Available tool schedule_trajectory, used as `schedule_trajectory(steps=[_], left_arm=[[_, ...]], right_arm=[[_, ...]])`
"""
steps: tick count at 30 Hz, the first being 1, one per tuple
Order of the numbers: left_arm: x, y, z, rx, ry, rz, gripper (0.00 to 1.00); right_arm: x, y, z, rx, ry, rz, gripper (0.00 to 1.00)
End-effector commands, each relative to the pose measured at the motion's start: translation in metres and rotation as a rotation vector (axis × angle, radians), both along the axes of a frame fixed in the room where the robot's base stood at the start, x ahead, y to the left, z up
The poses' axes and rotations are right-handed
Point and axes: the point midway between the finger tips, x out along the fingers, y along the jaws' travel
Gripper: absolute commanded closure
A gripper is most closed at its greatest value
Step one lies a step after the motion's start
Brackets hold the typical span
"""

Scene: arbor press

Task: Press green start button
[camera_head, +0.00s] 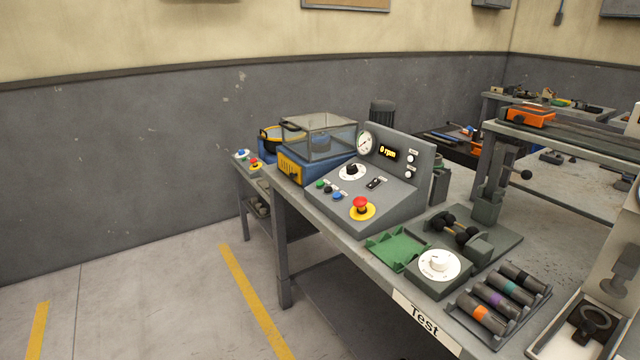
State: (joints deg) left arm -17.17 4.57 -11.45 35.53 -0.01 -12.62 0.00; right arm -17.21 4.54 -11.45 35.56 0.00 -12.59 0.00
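A grey sloped control panel (388,196) stands on the workbench in the middle of the head view. A small green button (320,185) is at the left of its sloped face, in a row with a dark button (328,190) and a blue button (337,196). A red mushroom button (361,204) on a yellow disc sits near the lower front. The display (388,152) reads 0 rpm. Nothing covers the green button. Neither of my grippers is in view.
A clear-covered blue machine (318,140) stands behind the panel's left side. A green tray (398,249), a white dial (439,264) and a rack of dark cylinders (497,300) are at the front right. Floor left of the bench is clear.

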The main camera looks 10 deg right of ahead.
Motion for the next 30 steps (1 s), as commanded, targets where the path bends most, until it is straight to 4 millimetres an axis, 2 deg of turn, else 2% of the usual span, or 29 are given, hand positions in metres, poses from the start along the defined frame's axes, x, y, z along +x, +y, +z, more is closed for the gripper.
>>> schedule_trajectory(steps=[3, 16, 30], left_arm=[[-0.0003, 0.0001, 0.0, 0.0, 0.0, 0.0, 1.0], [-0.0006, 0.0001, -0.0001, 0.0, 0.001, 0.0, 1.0], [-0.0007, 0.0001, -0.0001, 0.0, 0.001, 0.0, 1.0]], right_arm=[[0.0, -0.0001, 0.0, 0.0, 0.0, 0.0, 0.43], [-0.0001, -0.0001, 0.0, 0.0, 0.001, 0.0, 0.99], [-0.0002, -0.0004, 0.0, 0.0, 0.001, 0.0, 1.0]])
